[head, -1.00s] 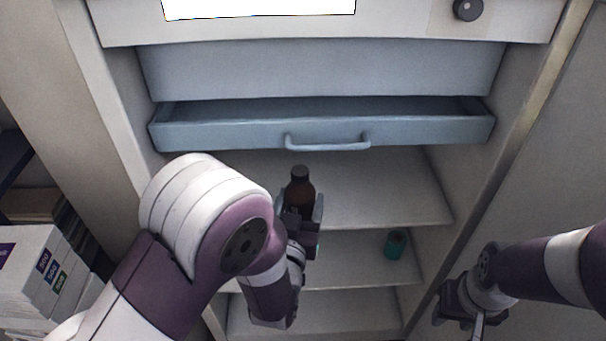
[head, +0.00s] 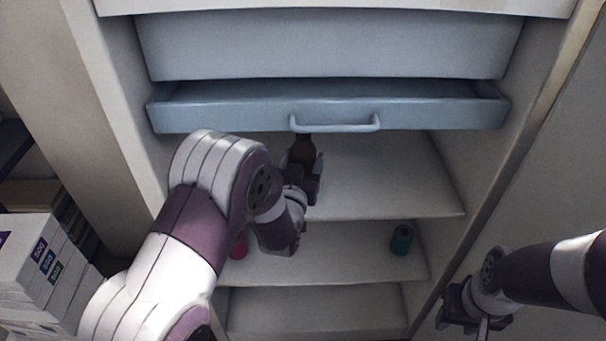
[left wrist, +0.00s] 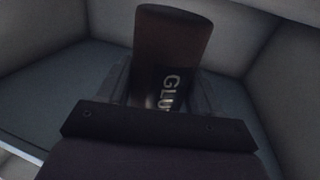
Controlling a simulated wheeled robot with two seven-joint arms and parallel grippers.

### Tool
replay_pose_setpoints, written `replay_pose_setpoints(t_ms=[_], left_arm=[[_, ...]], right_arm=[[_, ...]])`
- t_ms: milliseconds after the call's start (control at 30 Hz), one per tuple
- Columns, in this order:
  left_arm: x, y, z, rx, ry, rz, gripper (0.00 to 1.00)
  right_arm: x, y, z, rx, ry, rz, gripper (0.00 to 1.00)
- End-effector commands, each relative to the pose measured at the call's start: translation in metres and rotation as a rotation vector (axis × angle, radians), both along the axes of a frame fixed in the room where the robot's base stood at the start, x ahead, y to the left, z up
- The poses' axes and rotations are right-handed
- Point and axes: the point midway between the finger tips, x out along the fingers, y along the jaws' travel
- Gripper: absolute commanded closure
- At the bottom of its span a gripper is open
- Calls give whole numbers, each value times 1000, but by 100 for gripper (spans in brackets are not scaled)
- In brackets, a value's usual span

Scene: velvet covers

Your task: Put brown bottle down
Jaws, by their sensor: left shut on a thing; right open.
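The brown bottle (head: 303,152) is in my left gripper (head: 303,178), at the upper shelf (head: 390,180) just under the open blue drawer. The drawer front hides its top in the head view. In the left wrist view the bottle (left wrist: 172,55) stands between the fingers, with part of a label reading "GLU" showing. My left gripper is shut on it. I cannot tell whether the bottle's base touches the shelf. My right gripper (head: 468,308) is at the lower right, away from the shelves, and holds nothing that I can see.
The blue drawer (head: 420,112) with its handle (head: 335,124) juts out above the upper shelf. A teal container (head: 401,239) and a partly hidden red thing (head: 238,246) are on the shelf below. White boxes (head: 30,262) stand at left. The upper shelf's right side is clear.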

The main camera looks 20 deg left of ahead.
Motion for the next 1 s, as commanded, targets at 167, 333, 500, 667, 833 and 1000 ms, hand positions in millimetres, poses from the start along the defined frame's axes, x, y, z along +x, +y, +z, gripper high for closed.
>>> replay_pose_setpoints(t_ms=[167,333,500,667,833,1000], left_arm=[[4,1,-20,0,-2,0,87],[4,1,-20,0,-2,0,87],[4,1,-23,0,1,0,16],[4,1,-23,0,1,0,10],[4,1,-19,0,0,0,10],[-25,-1,-19,1,2,-2,10]], right_arm=[[0,0,-16,0,1,0,57],[0,0,-15,0,0,0,57],[0,0,-17,0,0,0,57],[0,0,-17,0,0,0,57],[0,0,-13,0,0,0,57],[0,0,-10,0,1,0,57]])
